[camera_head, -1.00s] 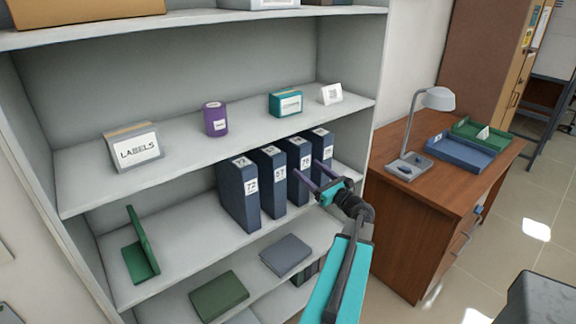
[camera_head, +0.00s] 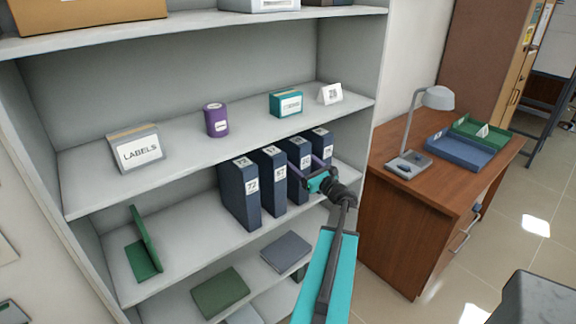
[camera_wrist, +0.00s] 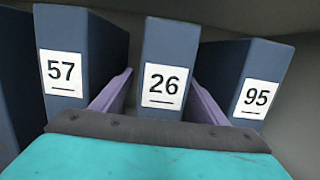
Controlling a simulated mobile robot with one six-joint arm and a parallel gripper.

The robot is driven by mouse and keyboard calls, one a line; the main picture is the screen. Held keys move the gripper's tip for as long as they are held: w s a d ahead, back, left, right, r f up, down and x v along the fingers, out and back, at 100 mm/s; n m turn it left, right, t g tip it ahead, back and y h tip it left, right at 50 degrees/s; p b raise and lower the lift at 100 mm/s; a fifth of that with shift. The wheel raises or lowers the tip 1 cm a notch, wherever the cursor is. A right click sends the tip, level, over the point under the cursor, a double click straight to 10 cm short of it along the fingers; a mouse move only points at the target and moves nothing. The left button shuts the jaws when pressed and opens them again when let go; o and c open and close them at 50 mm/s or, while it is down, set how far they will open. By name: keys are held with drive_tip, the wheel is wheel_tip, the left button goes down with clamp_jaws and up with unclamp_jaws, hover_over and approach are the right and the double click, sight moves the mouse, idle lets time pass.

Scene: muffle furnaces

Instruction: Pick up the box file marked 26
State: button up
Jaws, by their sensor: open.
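The box file marked 26 (camera_wrist: 166,75) is dark blue with a white label and stands upright in the middle of the wrist view. In the head view it is the third file from the left (camera_head: 299,150), partly hidden by my gripper (camera_head: 306,172). My gripper is open, with its purple fingers on either side of the file marked 26 in the wrist view (camera_wrist: 162,88). I cannot tell whether the fingers touch it.
Box files marked 57 (camera_wrist: 78,35) and 95 (camera_wrist: 245,65) stand close on the left and right. A file marked 72 (camera_head: 240,200) is at the row's left end. The shelf above (camera_head: 250,130) holds small boxes and a purple tin (camera_head: 216,120). A desk (camera_head: 400,235) stands right.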

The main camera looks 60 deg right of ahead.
drive_tip(key=shift+r+p+x, duration=0.1)
drive_tip(key=shift+p+x, duration=0.45)
drive_tip(key=shift+x, duration=0.15)
drive_tip(key=shift+r+p+x, duration=0.15)
drive_tip(key=shift+p+x, duration=0.35)
drive_tip(key=shift+x, duration=0.25)
drive_tip(key=shift+p+x, duration=0.45)
drive_tip(key=shift+x, duration=0.6)
drive_tip(key=shift+d+f, duration=0.15)
drive_tip(key=shift+f, duration=0.05)
clamp_jaws()
drive_tip(key=shift+r, duration=0.2)
